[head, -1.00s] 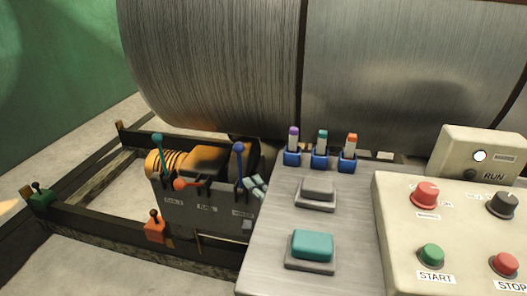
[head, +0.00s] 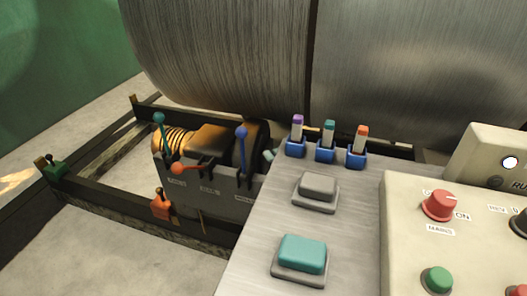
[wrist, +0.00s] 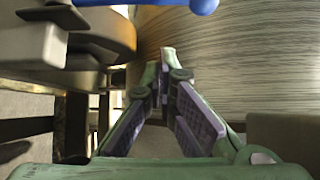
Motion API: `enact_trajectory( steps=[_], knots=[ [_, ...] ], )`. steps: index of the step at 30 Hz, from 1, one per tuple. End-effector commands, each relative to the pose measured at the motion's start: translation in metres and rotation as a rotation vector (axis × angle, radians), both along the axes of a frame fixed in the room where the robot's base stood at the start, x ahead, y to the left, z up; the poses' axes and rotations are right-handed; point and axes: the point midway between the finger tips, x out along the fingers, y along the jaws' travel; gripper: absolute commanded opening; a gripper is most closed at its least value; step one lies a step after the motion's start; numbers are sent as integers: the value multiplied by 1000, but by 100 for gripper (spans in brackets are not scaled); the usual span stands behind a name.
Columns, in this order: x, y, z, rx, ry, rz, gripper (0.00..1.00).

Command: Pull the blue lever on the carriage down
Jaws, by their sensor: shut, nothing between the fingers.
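The blue lever (head: 241,150) stands up at the right end of the dark carriage (head: 205,187) in the head view, its round knob on top. It also shows along the top edge of the wrist view (wrist: 203,5), partly cut off, with its rounded end to the right. My gripper (wrist: 164,65) is shut and empty in the wrist view, its fingertips meeting below the lever's end and apart from it in the picture. In the head view only a small pale piece of it shows, just right of the lever; the grey panel hides the rest.
A teal lever (head: 161,135) and a red-orange lever (head: 180,168) share the carriage. A big metal drum (head: 220,65) looms behind. The grey desk (head: 250,240) with buttons and small coloured switches (head: 325,145) fills the front right. Dark rails (head: 110,205) run at left.

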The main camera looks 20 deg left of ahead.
Motion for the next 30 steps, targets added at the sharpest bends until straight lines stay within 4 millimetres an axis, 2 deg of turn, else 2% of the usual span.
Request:
enact_trajectory(
  steps=[14, 18, 21, 30],
  knots=[
    [74, 59, 2, 0, 0, 2, 0],
    [50, 63, 1, 0, 2, 1, 0],
    [41, 65, 0, -1, 2, 0, 0],
    [33, 66, 0, -1, -1, -1, 0]
  ],
)
